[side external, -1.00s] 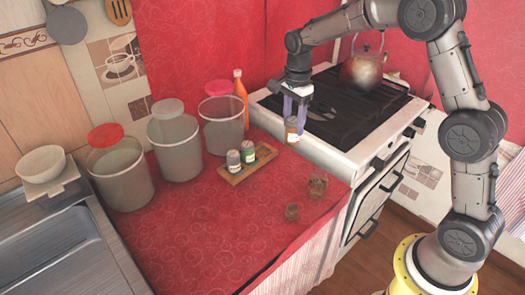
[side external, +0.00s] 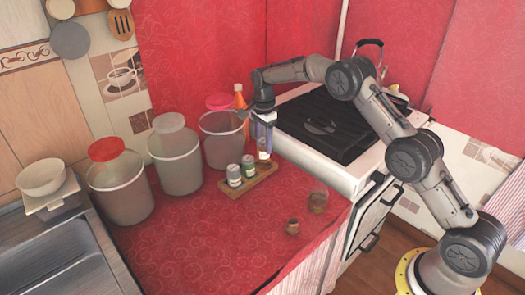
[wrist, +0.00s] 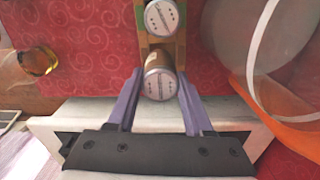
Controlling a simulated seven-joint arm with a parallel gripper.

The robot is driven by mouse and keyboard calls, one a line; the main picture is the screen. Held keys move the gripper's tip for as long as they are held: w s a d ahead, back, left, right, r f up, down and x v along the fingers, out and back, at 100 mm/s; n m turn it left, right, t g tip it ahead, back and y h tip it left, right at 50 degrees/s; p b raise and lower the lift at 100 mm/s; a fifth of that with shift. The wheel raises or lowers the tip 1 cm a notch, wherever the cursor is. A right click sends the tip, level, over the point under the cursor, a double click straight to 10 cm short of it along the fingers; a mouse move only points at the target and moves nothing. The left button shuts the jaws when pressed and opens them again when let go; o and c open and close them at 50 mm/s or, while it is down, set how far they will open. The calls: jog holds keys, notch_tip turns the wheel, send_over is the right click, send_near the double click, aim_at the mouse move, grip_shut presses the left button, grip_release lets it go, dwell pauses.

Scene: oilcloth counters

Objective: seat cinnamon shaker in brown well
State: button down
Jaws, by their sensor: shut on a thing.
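The cinnamon shaker (side external: 263,155), with a brown body and a silver cap, is between the purple fingers of my gripper (side external: 264,149). In the wrist view my gripper (wrist: 160,74) is shut on the shaker (wrist: 158,84), cap facing the camera. It looks upright at the right end of the wooden rack (side external: 262,178). The rack also shows in the wrist view (wrist: 147,44). I cannot tell whether its base is above the rack or in a well; the well under it is hidden. Two other shakers, one grey-labelled (side external: 234,175) and one green-labelled (side external: 248,167), stand in the rack.
A tall clear canister with a pink lid (side external: 222,138) and an orange bottle (side external: 240,98) stand close behind the rack. A small amber jar (side external: 292,226) and a glass (side external: 318,201) stand at the front right. The stove (side external: 325,165) is to the right. The red counter in front is clear.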

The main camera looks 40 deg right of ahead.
aim_at(263, 151)
jog(key=shift+w+f, duration=0.35)
jog(key=shift+f, duration=1.5)
jog(key=shift+s+f, duration=0.1)
jog(key=shift+f, duration=0.1)
jog(key=shift+c, duration=1.5)
grip_release()
jog(key=shift+r, duration=0.1)
